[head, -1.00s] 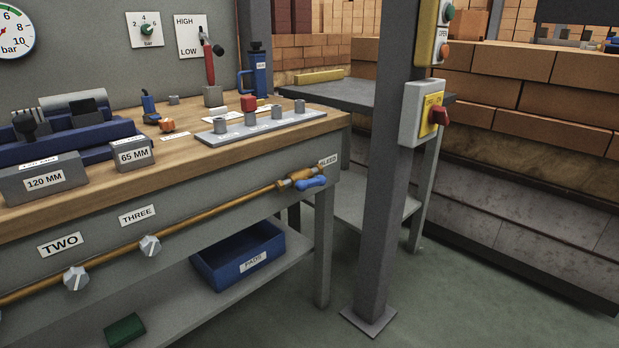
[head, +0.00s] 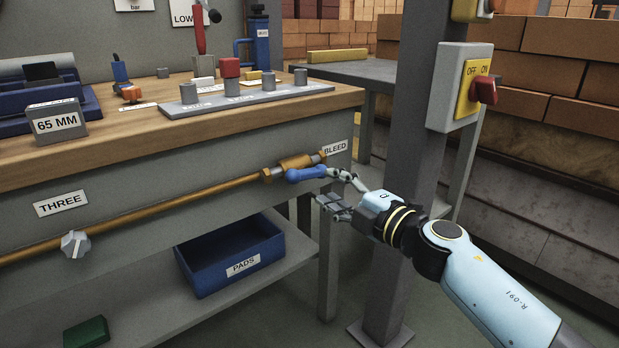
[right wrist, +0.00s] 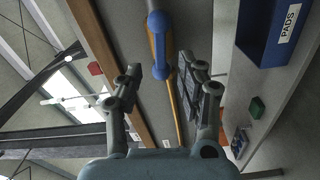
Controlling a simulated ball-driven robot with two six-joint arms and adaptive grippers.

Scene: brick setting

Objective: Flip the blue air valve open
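The blue air valve handle (head: 306,173) sits at the right end of the brass pipe (head: 158,212) along the bench front, beside the BLEED label (head: 336,148). The handle lies roughly along the pipe. My right gripper (head: 338,190) is just right of the handle, with its fingers apart. In the right wrist view the blue handle (right wrist: 160,48) shows ahead, between and beyond the open fingertips (right wrist: 163,75). No contact is visible there. In the head view the upper finger overlaps the handle's right end, so touching cannot be told there. My left gripper is not in view.
A grey post (head: 408,130) with a switch box (head: 455,88) stands close behind my right arm. A blue PADS bin (head: 215,285) sits on the shelf below the pipe. A grey knob (head: 74,244) is on the pipe at left. The bench leg (head: 328,260) is below the gripper.

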